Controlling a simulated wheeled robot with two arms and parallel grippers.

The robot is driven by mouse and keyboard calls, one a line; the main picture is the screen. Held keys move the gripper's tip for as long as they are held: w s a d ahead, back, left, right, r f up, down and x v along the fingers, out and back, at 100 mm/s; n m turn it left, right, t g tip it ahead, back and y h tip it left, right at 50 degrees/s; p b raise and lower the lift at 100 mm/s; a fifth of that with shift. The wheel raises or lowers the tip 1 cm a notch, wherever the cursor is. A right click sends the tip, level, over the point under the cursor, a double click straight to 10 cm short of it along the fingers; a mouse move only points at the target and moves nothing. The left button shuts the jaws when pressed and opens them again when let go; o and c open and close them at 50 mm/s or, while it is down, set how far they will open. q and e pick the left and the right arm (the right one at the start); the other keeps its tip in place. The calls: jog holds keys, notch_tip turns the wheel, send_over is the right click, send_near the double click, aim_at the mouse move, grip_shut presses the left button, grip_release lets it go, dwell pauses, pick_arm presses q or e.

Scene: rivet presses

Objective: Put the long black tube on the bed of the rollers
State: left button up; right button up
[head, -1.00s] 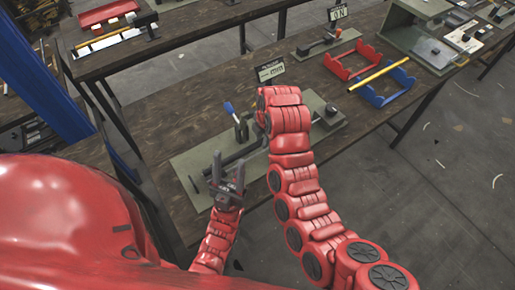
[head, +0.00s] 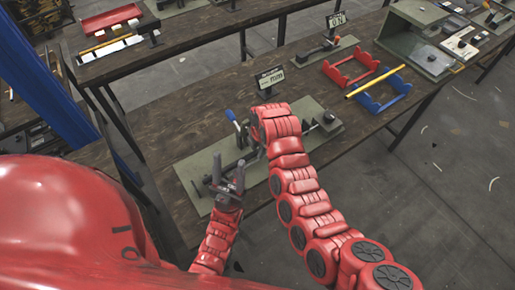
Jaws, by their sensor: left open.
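A green base plate (head: 190,172) on the near table carries a machine with a blue-handled lever (head: 231,116). A dark bar lies along this plate, partly hidden by my grippers and arm; I cannot tell whether it is the long black tube or part of the machine. My left gripper (head: 227,174) is open over the near left part of the plate, its fingers pointing up in the picture. I cannot see anything between them. I cannot make out the rollers for certain.
A red stand (head: 338,77) and a blue stand (head: 371,104) with a yellow bar (head: 375,82) are at the right of the table. A small sign (head: 270,77) stands behind the plate. A red tray (head: 110,19) is on the far table. Bare wood is free at the back left.

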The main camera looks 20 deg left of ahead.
jog(key=shift+o, duration=1.4)
jog(key=shift+r, duration=0.15)
jog(key=shift+r, duration=0.45)
notch_tip(320, 180, up, 11)
jog(key=s+d+p, duration=0.1)
jog(key=shift+s+d, duration=0.2)
jog(key=shift+d, duration=0.2)
jog(key=shift+f, duration=0.1)
